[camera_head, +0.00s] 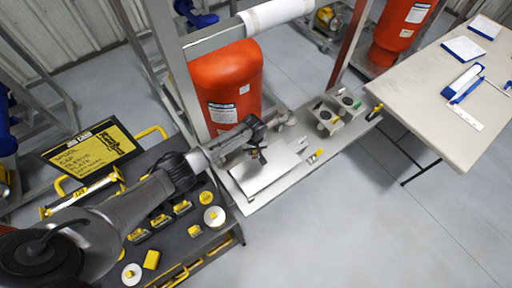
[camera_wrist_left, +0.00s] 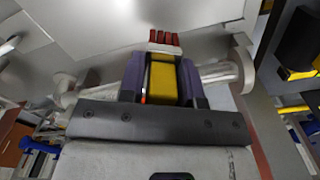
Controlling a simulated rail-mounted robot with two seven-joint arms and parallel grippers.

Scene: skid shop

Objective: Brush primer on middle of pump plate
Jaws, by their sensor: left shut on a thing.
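The pump plate (camera_head: 266,177) is a pale, flat square plate on the light skid base beside the red tank. My left gripper (camera_head: 260,152) is over the far part of the plate, with the arm reaching in from the left. In the left wrist view, my left gripper (camera_wrist_left: 161,82) is shut on a brush (camera_wrist_left: 161,72) with a yellow body, a pale band and red bristles (camera_wrist_left: 164,38). The bristles point toward a pale grey surface. I cannot tell whether they touch it. The brush is mostly hidden in the head view. My right gripper is not in view.
A red tank (camera_head: 226,85) stands just behind the plate, with grey frame posts around it. A dark cart (camera_head: 178,246) with yellow-marked items is at the lower left. Round fittings (camera_head: 326,114) sit on the skid to the right. A table (camera_head: 432,88) is farther right; open floor lies below.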

